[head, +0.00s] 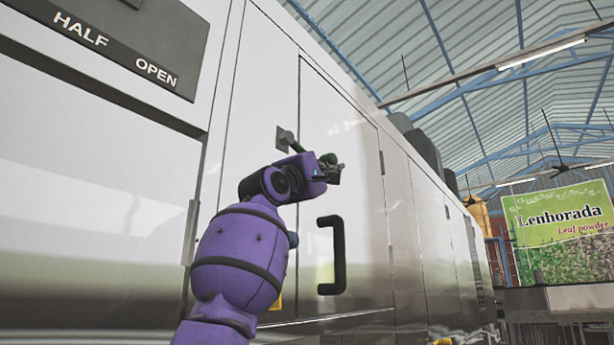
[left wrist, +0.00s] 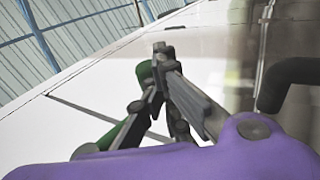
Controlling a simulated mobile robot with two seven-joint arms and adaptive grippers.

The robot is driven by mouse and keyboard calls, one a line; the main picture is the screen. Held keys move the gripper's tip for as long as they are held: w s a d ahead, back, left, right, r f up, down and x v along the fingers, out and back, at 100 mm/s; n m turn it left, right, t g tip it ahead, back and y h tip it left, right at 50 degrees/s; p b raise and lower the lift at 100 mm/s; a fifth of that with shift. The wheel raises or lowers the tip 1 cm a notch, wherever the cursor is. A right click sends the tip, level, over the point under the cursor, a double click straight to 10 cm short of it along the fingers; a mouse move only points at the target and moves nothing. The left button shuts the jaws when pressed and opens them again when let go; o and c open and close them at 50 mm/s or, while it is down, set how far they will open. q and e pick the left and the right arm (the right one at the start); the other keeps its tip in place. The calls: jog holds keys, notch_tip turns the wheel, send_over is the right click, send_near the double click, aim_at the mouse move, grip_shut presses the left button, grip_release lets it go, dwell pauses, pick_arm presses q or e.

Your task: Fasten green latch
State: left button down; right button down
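The green latch (head: 297,146) sits on a small metal plate (head: 284,137) at the upper left edge of the machine's door (head: 347,150). Most of it is hidden behind my left gripper (head: 332,171) in the head view. In the left wrist view the green latch (left wrist: 106,138) shows behind and left of the fingers, with its end near their tips. The left gripper's fingers (left wrist: 163,62) converge toward their tips there. I cannot tell whether they hold the latch or only touch it. My right gripper is in neither view.
A black door handle (head: 338,255) stands out below my left gripper, and it also shows in the left wrist view (left wrist: 283,80). A panel reading HALF and OPEN (head: 115,45) is at upper left. A green sign (head: 560,233) stands far right.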

pick_arm(q)
jog(key=v, duration=0.9)
dwell(0.5)
